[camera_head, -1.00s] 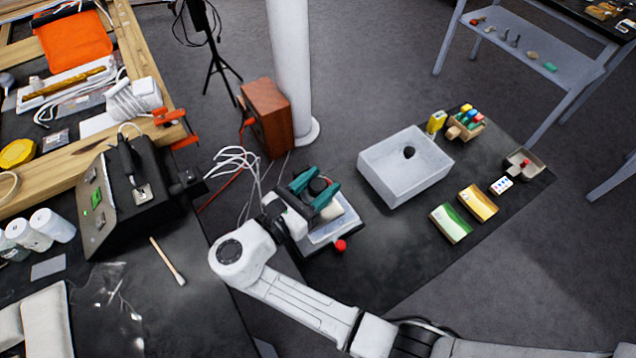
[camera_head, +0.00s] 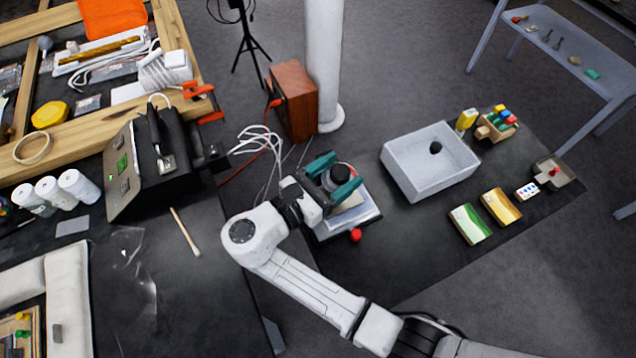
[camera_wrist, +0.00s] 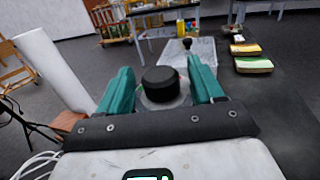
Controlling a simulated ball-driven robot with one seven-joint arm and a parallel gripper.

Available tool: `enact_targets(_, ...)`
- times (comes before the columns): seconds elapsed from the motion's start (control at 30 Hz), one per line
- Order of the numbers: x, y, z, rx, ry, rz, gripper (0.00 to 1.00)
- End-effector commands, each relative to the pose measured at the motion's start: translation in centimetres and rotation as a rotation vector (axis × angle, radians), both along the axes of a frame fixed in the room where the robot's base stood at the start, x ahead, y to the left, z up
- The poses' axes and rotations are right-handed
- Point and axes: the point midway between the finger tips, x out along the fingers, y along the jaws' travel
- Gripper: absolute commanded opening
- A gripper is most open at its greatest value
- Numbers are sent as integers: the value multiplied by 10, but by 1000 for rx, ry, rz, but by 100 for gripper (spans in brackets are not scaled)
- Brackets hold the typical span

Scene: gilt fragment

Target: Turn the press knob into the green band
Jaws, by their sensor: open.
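The press (camera_head: 370,215) stands on the dark table, a pale base with a red ball (camera_head: 356,235) at its front corner. Its black round knob (camera_head: 338,174) shows between the teal fingers of my gripper (camera_head: 335,178). In the wrist view the knob (camera_wrist: 160,84) sits between the two fingers of my gripper (camera_wrist: 160,74), with gaps on both sides. The gripper is open and the fingers look apart from the knob.
A grey bin (camera_head: 420,180) with a dark knobbed item inside is right of the press. Green (camera_head: 470,224) and yellow (camera_head: 501,207) packs lie further right. A wooden box (camera_head: 293,100) and white column (camera_head: 323,60) stand behind. White cables (camera_head: 258,140) hang left of the press.

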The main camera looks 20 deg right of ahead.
Motion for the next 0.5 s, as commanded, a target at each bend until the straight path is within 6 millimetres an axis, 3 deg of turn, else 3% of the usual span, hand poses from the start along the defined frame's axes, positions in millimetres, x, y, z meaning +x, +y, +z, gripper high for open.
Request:
enact_targets(0.23, -11, 48, -3, 0, -1, 7, 66)
enact_targets(0.5, -18, 69, -1, 0, -1, 5, 66)
